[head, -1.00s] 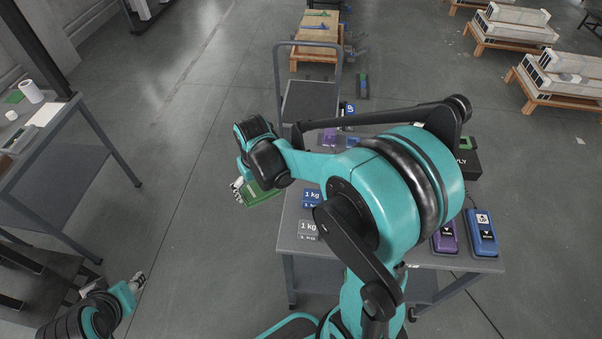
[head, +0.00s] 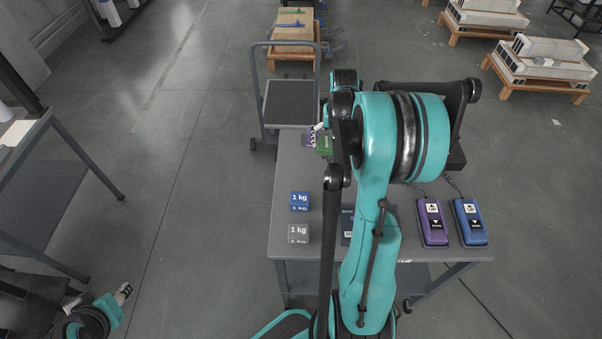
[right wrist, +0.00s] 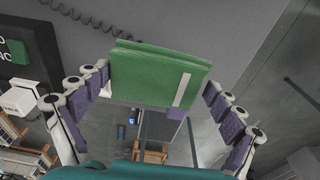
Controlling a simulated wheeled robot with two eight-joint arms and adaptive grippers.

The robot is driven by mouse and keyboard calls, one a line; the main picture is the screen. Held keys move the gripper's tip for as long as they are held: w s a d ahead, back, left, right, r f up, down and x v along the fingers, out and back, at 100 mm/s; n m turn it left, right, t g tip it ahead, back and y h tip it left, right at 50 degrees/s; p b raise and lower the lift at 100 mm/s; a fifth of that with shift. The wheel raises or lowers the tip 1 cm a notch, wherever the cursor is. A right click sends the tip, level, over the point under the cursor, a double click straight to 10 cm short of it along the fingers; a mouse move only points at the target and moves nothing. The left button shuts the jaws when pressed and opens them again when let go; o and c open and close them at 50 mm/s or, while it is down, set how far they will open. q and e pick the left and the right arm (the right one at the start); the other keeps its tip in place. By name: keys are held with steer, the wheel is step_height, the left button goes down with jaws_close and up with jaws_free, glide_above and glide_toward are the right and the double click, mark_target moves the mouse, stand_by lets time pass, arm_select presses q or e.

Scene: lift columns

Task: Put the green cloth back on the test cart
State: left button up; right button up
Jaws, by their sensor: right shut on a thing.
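My right gripper (right wrist: 158,92) is shut on the folded green cloth (right wrist: 155,75), which fills the middle of the right wrist view between the purple-padded fingers. In the head view the green cloth (head: 325,146) shows beside my right arm, above the far left part of the grey cart top (head: 288,170). The arm hides much of the cart top and most of this gripper. Whether the cloth touches the cart I cannot tell. My left gripper (head: 123,293) is low at the left, away from the cart, its jaws too small to judge.
A blue 1 kg block (head: 300,201) and a grey one (head: 298,233) stand on the cart's left side. Purple (head: 432,222) and blue (head: 470,221) pedals lie at its right. A platform trolley (head: 290,103) stands just beyond. A workbench (head: 45,180) is at the left.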

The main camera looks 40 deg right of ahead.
steer(key=b, duration=0.3)
glide_above(301, 174)
steer(key=f, duration=0.6)
steer(key=shift+s+a+f, duration=0.2)
steer(key=shift+s+f, duration=0.05)
steer(key=shift+f+b, duration=1.05)
steer(key=shift+f, duration=0.95)
steer(key=shift+f, duration=0.1)
steer(key=o, duration=0.8)
steer(key=shift+c, duration=0.2)
